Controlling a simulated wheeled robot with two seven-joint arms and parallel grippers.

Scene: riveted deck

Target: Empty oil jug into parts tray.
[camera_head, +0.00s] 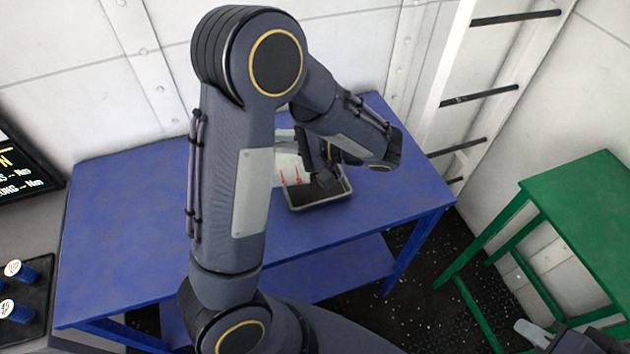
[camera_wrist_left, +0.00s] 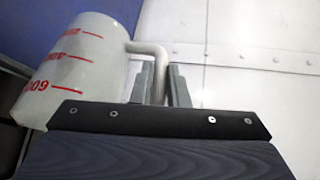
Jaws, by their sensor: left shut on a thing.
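The oil jug (camera_head: 289,168) is whitish with red level marks and is held over the left side of the parts tray, partly behind my left arm. The jug (camera_wrist_left: 75,65) looks tilted, with its markings upside down in the left wrist view; its contents are hidden. My left gripper (camera_wrist_left: 163,82) is shut on its handle (camera_wrist_left: 150,50); in the head view this gripper (camera_head: 322,165) is above the tray. The parts tray (camera_head: 322,203) has a pale rim and a dark brownish inside, and sits on the blue table. My right gripper (camera_head: 533,333) is only partly visible at the lower right, away from both.
The blue table (camera_head: 120,230) is mostly bare around the tray. A green table (camera_head: 585,205) stands to the right. Blue-and-white containers (camera_head: 22,271) stand on a dark mat at the left, below a black sign (camera_head: 22,170). A ladder (camera_head: 470,90) is against the wall.

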